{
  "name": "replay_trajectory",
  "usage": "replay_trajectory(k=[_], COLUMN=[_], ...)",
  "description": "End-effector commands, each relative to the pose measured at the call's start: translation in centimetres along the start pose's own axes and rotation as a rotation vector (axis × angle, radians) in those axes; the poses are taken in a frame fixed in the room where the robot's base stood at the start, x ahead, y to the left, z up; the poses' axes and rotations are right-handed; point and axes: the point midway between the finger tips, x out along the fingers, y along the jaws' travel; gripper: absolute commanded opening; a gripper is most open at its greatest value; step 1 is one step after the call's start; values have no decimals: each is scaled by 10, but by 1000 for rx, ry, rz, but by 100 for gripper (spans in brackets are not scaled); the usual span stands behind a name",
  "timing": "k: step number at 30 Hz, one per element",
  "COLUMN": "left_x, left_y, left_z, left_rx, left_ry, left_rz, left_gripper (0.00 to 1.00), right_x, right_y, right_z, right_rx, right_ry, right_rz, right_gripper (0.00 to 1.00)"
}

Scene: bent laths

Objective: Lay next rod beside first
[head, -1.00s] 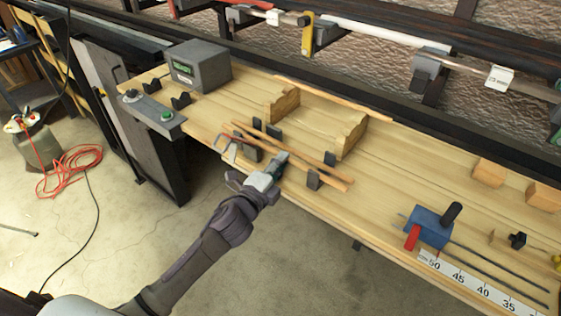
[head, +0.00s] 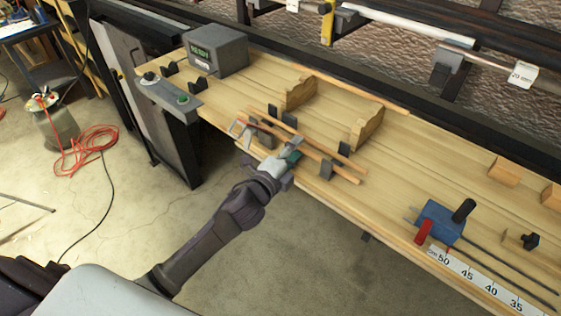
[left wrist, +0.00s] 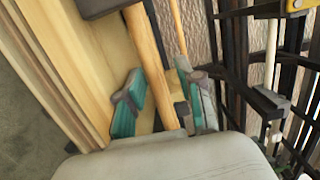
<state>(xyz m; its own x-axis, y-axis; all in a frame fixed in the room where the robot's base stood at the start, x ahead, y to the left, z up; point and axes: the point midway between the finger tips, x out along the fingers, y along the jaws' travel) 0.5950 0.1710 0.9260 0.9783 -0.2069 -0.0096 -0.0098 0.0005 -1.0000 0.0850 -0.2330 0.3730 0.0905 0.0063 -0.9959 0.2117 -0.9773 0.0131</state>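Two slender wooden rods, the rear one (head: 318,146) and the front one (head: 340,173), lie close together, roughly parallel, over small dark supports (head: 326,168) near the bench's front edge. My left gripper (head: 291,158) is at the front rod, reaching in from the front edge. In the left wrist view its teal-padded fingers (left wrist: 163,106) stand apart on either side of a rod (left wrist: 147,55), with gaps showing. A second rod (left wrist: 178,30) shows beyond it. Contact with the rod cannot be made out. My right gripper is not in view.
A third thin strip (head: 385,101) lies along the bench's back, behind two notched wooden blocks (head: 299,92) (head: 367,127). A grey box with a display (head: 216,50) stands at the left end. A blue clamp tool (head: 438,220) and a white scale (head: 480,283) lie right.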

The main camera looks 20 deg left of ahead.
Motion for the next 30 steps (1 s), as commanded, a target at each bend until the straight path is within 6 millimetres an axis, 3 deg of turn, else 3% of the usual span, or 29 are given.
replay_trajectory(k=[9, 15, 21, 28, 30], left_x=[-70, -104, -119, -119, -118], left_y=[0, -1, -4, -4, 4], left_z=[0, 0, 1, 1, 3], left_rx=[0, 0, 2, 1, -11], left_ry=[2, 0, 0, 0, -5], left_rz=[-3, -6, -9, -9, 6], left_gripper=[40, 40, 40, 40, 40], right_x=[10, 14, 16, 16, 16], right_y=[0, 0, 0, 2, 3], right_z=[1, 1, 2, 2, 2], right_rx=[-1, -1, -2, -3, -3], right_ry=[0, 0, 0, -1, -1], right_rz=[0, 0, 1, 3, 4], right_gripper=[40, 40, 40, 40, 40])
